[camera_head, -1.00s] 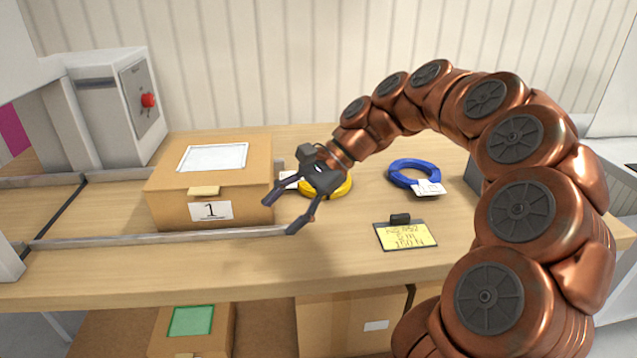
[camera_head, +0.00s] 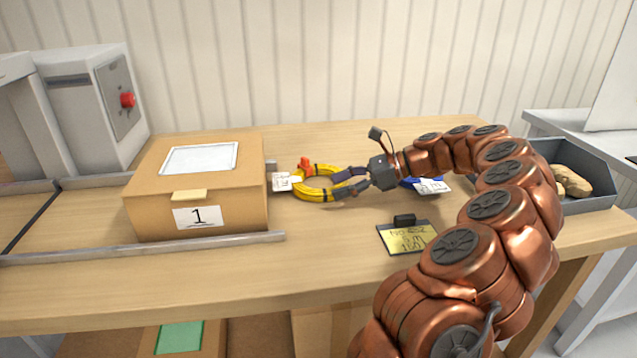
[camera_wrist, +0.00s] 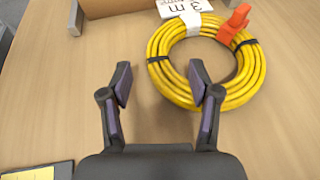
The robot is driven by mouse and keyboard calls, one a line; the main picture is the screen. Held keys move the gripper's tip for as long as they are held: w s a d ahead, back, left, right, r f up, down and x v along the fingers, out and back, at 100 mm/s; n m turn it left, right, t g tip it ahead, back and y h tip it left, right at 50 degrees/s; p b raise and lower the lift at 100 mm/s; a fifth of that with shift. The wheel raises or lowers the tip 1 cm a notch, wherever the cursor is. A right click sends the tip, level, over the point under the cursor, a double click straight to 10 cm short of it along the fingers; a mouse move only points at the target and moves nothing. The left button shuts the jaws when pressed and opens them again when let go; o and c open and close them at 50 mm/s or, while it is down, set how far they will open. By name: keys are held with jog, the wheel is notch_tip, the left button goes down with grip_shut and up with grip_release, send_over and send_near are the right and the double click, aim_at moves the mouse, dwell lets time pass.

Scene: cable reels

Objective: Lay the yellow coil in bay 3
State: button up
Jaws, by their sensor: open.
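The yellow coil (camera_head: 298,190) lies flat on the bench just right of the cardboard box. It has dark ties, an orange clip (camera_head: 305,164) and a white tag (camera_head: 285,183). The wrist view shows the coil (camera_wrist: 252,75) with its tag reading 3 m. My gripper (camera_head: 338,185) is open and empty at the coil's right side. In the wrist view, one finger of my gripper (camera_wrist: 161,76) is left of the ring and the other overlaps its near edge; I cannot tell whether they touch. No bay marked 3 is seen.
A cardboard box (camera_head: 220,215) labelled 1 stands between metal rails (camera_head: 150,247). The blue coil (camera_head: 408,184) is partly hidden behind my gripper. A yellow note (camera_head: 407,239) lies in front. A grey bin (camera_head: 590,204) holds tan objects at right. The front bench strip is clear.

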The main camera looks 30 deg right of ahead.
aim_at(321, 190)
jog(key=x, duration=0.5)
jog(key=shift+a, duration=0.1)
grip_shut()
dwell(0.4)
